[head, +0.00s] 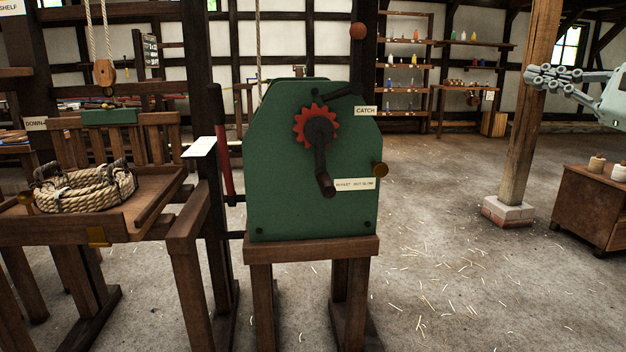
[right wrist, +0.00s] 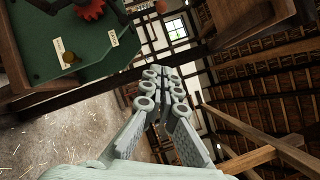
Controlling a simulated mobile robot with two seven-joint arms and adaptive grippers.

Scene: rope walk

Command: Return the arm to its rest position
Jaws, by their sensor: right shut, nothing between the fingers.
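My right gripper (head: 545,76) comes in at the right edge of the head view, in the air in front of the wooden post and apart from everything on the stands. In the right wrist view its grey fingers (right wrist: 163,88) are together and hold nothing. The green winch housing (head: 280,200) stands on a wooden stand in the middle, with a red toothed wheel (head: 308,125) and a dark crank on its face. The housing also shows at the upper left of the right wrist view (right wrist: 45,75). My left gripper is not in view.
A coil of rope (head: 85,187) lies on a wooden tray table (head: 150,192) at the left. A wooden post (head: 522,140) on a brick foot and a brown cabinet (head: 590,208) stand at the right. The floor between the winch and the post is clear apart from straw.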

